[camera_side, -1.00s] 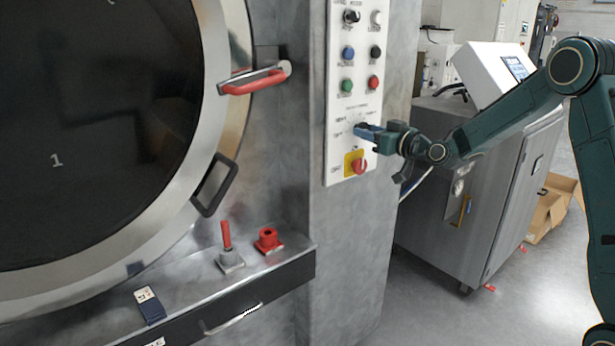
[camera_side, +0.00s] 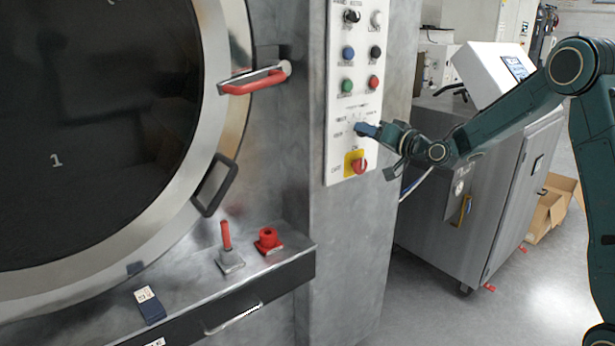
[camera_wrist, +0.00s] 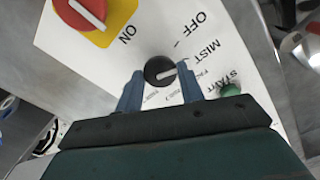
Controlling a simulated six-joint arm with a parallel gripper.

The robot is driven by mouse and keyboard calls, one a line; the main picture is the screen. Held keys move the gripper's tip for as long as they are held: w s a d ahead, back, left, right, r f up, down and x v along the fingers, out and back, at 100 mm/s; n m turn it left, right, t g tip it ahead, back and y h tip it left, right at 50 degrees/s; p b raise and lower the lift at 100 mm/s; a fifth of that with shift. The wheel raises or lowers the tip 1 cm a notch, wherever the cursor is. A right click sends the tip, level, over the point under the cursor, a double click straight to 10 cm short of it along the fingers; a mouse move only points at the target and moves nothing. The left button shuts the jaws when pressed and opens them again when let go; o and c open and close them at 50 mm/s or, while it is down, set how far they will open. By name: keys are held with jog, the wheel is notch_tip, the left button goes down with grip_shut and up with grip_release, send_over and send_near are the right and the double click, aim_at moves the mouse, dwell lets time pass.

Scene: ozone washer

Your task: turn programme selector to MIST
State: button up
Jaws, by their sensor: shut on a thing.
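The programme selector (camera_wrist: 154,65) is a round black knob with a white pointer line, on the white panel. In the wrist view its pointer aims right and slightly up, roughly toward the MIST label (camera_wrist: 207,51). The OFF label (camera_wrist: 189,29) is above that. My gripper (camera_wrist: 161,73) has one blue finger on each side of the knob and is shut on it. In the side view my gripper (camera_side: 364,129) is against the panel and hides the knob.
A red rotary switch on a yellow plate (camera_side: 350,158) sits just below the selector, close to my gripper. Several push buttons are above, including a green one (camera_side: 347,86). A red door handle (camera_side: 252,82) sticks out at left. A grey cabinet (camera_side: 480,190) stands behind my arm.

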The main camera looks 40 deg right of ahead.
jog(key=shift+m, duration=0.7)
jog(key=o, duration=1)
jog(key=shift+c, duration=0.2)
jog(key=shift+s, duration=0.1)
jog(key=s, duration=1.3)
jog(key=shift+s, duration=0.35)
